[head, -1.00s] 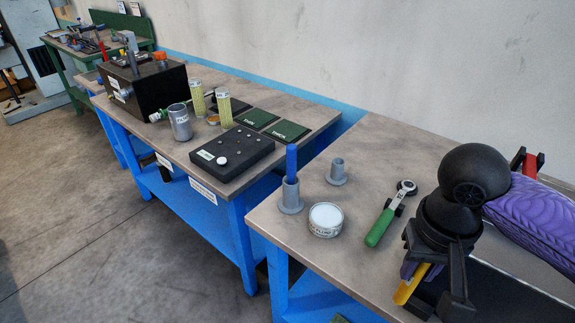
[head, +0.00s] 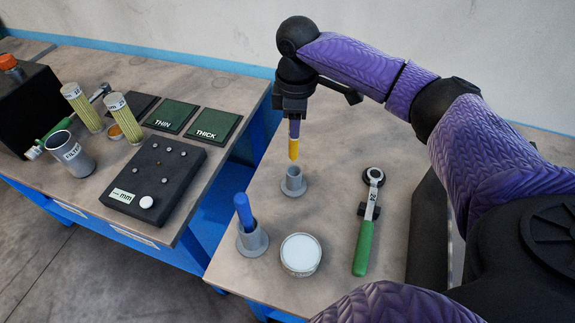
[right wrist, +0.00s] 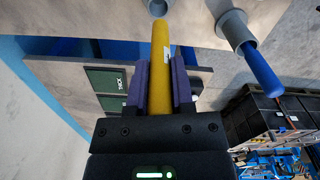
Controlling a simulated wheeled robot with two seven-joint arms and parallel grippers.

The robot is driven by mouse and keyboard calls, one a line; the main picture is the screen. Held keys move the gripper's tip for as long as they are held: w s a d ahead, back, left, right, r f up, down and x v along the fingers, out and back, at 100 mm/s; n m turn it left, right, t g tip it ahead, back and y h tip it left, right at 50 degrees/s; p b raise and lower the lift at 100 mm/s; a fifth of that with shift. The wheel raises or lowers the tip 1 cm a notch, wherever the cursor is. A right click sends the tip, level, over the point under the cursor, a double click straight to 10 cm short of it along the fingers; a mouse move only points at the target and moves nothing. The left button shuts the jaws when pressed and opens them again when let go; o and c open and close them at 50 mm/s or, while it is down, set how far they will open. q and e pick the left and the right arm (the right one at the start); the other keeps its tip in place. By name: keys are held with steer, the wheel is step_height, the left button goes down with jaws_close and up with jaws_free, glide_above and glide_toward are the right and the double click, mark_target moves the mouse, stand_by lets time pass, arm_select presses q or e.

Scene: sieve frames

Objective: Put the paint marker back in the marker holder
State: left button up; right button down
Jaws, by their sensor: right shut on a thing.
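My right gripper (head: 294,122) is shut on the yellow paint marker (head: 293,147), which points down, close to upright. The marker also shows between the purple finger pads in the right wrist view (right wrist: 160,60). An empty grey marker holder (head: 292,182), a short tube on a round base, stands just below the marker's lower end; a small gap appears to separate them. In the right wrist view the holder's opening (right wrist: 158,8) is near the marker's tip. A second grey holder (head: 252,241) holds a blue marker (head: 243,211). My left gripper is not in view.
A round white-topped tin (head: 300,254) and a green-handled ratchet (head: 364,236) are on the same table. On the left table are a black box with buttons (head: 153,180), green plates (head: 171,115) and a grey cup (head: 70,153). A gap separates the tables.

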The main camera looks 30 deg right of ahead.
mark_target(295, 157)
step_height(295, 157, down, 10)
steer(key=b, duration=0.2)
steer(key=shift+d+b, duration=0.15)
steer(key=shift+b, duration=0.2)
steer(key=shift+f, duration=0.15)
steer(key=shift+c, duration=2.4)
jaws_free()
